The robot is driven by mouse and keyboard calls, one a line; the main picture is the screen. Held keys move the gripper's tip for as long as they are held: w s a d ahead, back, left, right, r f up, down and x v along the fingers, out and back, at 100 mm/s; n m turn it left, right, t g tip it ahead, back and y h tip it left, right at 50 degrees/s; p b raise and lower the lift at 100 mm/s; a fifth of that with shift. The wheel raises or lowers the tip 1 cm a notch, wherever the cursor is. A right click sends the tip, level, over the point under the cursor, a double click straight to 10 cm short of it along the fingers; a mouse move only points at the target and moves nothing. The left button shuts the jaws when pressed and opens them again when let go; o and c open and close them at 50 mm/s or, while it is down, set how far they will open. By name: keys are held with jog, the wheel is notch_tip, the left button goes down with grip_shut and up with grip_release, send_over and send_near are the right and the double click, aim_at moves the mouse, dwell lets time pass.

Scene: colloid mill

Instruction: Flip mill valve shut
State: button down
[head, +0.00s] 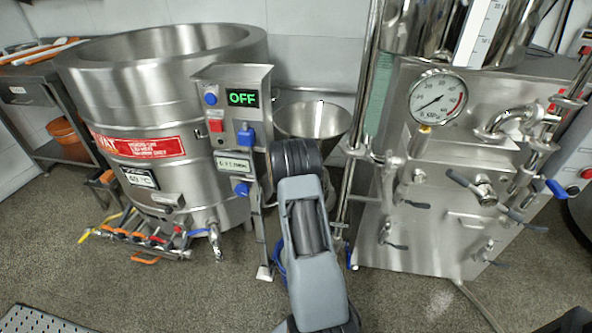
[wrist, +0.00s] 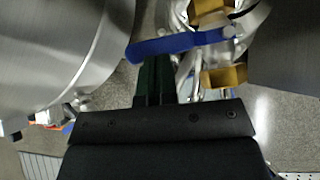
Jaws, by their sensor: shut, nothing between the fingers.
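In the wrist view a blue lever handle (wrist: 180,45) lies roughly crosswise on a valve with brass-coloured fittings (wrist: 225,77). My gripper (wrist: 154,68) is shut and empty, its dark fingertips right at the near side of the handle's left part. I cannot tell if they touch it. In the head view the mill shows as a steel control box (head: 232,75) with a green OFF display (head: 243,98) and a steel hopper (head: 313,119). My arm stands in front of it and hides my gripper and the valve there.
A large steel kettle (head: 165,100) stands on the left, with a row of small valves (head: 150,240) low at its front. A steel machine with a pressure gauge (head: 437,98) and several levers stands on the right. Speckled floor (head: 200,290) is clear in front.

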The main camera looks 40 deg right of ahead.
jog(key=shift+a+f, duration=0.1)
jog(key=shift+a, duration=0.1)
jog(key=shift+d, duration=0.1)
jog(key=shift+s, duration=0.1)
